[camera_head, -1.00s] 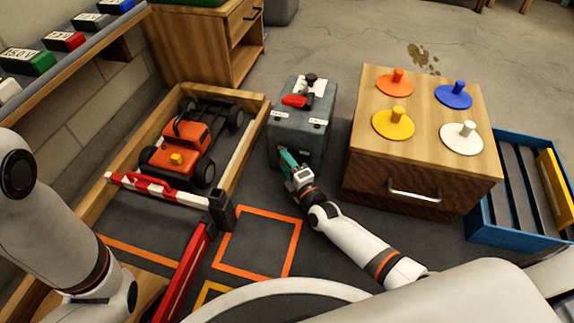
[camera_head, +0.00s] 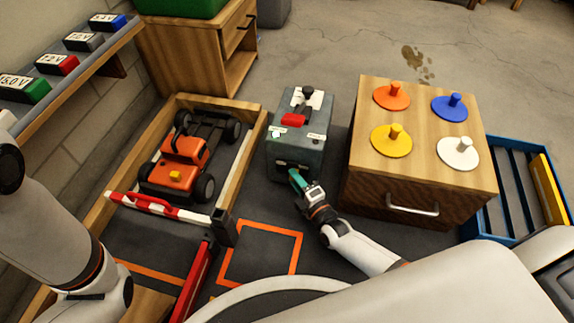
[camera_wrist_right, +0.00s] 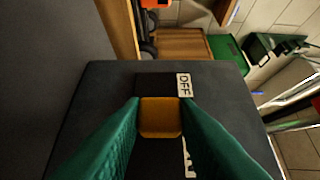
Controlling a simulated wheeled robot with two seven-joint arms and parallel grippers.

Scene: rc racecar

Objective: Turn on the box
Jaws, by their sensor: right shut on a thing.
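The box (camera_head: 292,160) is a grey-green case on the floor, with a red piece (camera_head: 293,120) and a black knob (camera_head: 308,91) on top. My right gripper (camera_head: 294,176) is at its lower front face. In the right wrist view, the green fingers of this gripper (camera_wrist_right: 160,108) are shut on an orange-yellow switch (camera_wrist_right: 161,120) on the box's dark face (camera_wrist_right: 98,95). A label reading OFF (camera_wrist_right: 184,84) is close beside the switch. A second label (camera_wrist_right: 189,158) is mostly hidden by a finger. My left arm shows at the left, but its gripper is out of view.
A wooden cabinet (camera_head: 365,165) with coloured knobbed discs stands right of the box. An orange car (camera_head: 178,165) sits in a wooden-edged pen at left, behind a red-and-white barrier (camera_head: 160,207). A blue crate (camera_head: 480,228) stands at far right. Floor shows in front of the box.

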